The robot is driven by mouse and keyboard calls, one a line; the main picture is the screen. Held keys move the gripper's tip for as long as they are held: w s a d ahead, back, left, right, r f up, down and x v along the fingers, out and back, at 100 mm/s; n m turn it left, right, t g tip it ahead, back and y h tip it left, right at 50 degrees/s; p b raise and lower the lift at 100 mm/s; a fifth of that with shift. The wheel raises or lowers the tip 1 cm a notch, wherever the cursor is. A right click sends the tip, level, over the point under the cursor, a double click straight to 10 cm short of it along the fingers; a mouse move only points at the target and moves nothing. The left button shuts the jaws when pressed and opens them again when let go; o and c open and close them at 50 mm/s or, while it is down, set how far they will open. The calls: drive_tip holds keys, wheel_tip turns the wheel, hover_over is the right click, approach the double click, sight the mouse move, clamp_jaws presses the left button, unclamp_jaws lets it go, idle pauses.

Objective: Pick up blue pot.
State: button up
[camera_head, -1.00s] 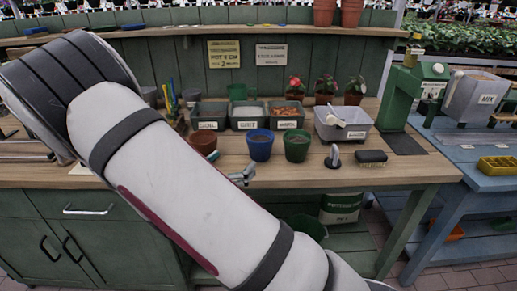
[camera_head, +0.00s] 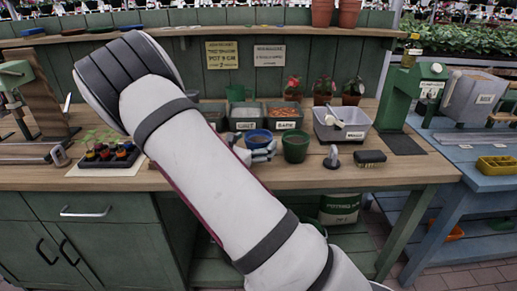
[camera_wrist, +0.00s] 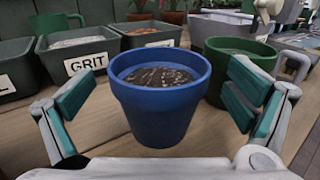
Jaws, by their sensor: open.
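The blue pot (camera_wrist: 161,102) stands upright on the wooden bench, filled with dark soil. In the wrist view it sits between the two open fingers of my gripper (camera_wrist: 160,104), with bench visible between the pot and the left finger. The right finger lies close beside the pot; I cannot tell if it touches. In the head view the blue pot (camera_head: 258,139) shows only by its upper part, and my gripper (camera_head: 256,153) is at its front, partly hidden by my arm.
A green pot (camera_head: 295,147) stands close to the right of the blue pot. Behind are bins, one labelled GRIT (camera_wrist: 82,48), and a grey tub (camera_head: 343,121). A dark block (camera_head: 370,157) lies right. A seedling tray (camera_head: 108,158) is at left.

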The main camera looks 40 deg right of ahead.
drive_tip(key=shift+w+d, duration=0.25)
drive_tip(key=shift+d, duration=0.3)
drive_tip(key=shift+c, duration=0.6)
drive_tip(key=c, duration=1.2)
drive_tip(key=shift+r, duration=0.1)
